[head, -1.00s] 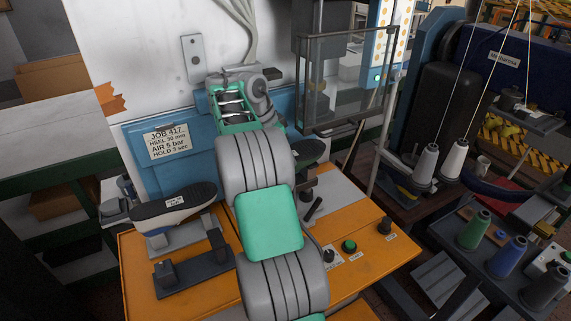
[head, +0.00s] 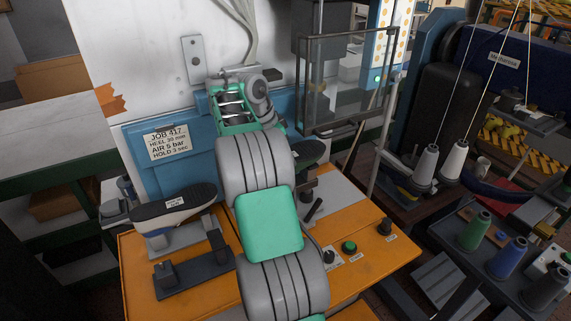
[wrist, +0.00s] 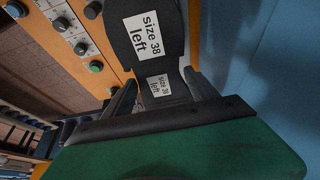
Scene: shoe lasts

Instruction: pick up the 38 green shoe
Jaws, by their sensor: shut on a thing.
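The 38 green shoe (head: 312,151) shows in the head view just right of my arm, dark on top with a green side. My arm hides the rest of it. In the wrist view its dark sole (wrist: 174,32) carries a white label reading "size 38 left". A second, smaller label with the same words sits lower, between my fingers. My gripper (wrist: 158,88) has one dark finger on each side of this dark labelled part and is shut on the shoe. My arm covers the fingers in the head view.
Another shoe (head: 174,207), black-soled, rests on a stand at the left of the orange table (head: 375,262). Knobs and a green button (head: 349,246) lie on the right. A blue panel (head: 200,132) stands behind. Thread cones (head: 474,230) stand farther right.

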